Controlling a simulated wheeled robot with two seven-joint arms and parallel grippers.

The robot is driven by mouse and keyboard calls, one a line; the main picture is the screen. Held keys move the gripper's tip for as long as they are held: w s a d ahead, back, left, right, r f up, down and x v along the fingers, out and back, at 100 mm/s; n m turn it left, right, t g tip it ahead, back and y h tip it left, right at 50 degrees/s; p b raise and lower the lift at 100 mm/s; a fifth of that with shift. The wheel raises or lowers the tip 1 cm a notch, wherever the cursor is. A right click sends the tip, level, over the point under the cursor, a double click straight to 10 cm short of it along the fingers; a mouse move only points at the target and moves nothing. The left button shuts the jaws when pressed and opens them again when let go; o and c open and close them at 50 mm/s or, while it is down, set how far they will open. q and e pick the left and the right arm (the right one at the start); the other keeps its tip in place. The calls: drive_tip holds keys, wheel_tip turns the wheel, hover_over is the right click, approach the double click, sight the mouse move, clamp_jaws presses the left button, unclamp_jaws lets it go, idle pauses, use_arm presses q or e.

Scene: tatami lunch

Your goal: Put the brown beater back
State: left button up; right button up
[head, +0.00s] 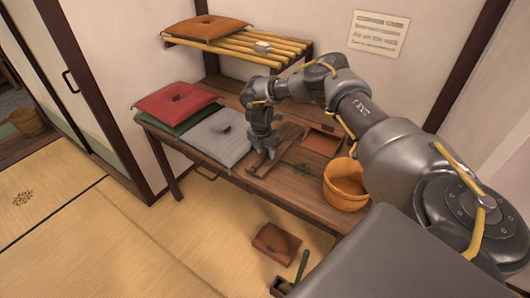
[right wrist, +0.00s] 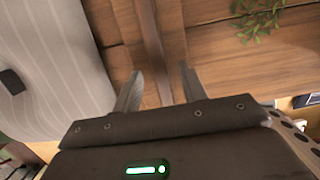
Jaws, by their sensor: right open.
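The brown beater (head: 289,132) lies flat on the wooden table (head: 290,186), its wider part toward the back and a narrow handle running toward the front edge. My right gripper (head: 266,152) points down over it, just right of the grey cushion. In the right wrist view my right gripper (right wrist: 158,84) has its two fingers apart, with the beater's brown handle (right wrist: 152,45) between them. The fingers do not clearly touch it. My left gripper is not in view.
A grey cushion (head: 213,137) and a red cushion (head: 175,101) lie left of the gripper. An orange tub (head: 345,186), a green sprig (head: 302,170) and a reddish-brown tray (head: 322,141) are to the right. A slatted shelf (head: 240,44) with an orange cushion is behind.

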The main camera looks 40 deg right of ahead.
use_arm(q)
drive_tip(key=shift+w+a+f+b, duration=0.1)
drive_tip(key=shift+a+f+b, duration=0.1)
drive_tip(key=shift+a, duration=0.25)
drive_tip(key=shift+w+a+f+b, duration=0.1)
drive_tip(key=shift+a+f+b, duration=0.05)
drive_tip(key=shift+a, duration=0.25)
use_arm(e)
wheel_tip(320, 180, up, 10)
drive_tip(key=a, duration=0.1)
drive_tip(key=shift+s+a, duration=0.3)
drive_tip(key=shift+a, duration=0.05)
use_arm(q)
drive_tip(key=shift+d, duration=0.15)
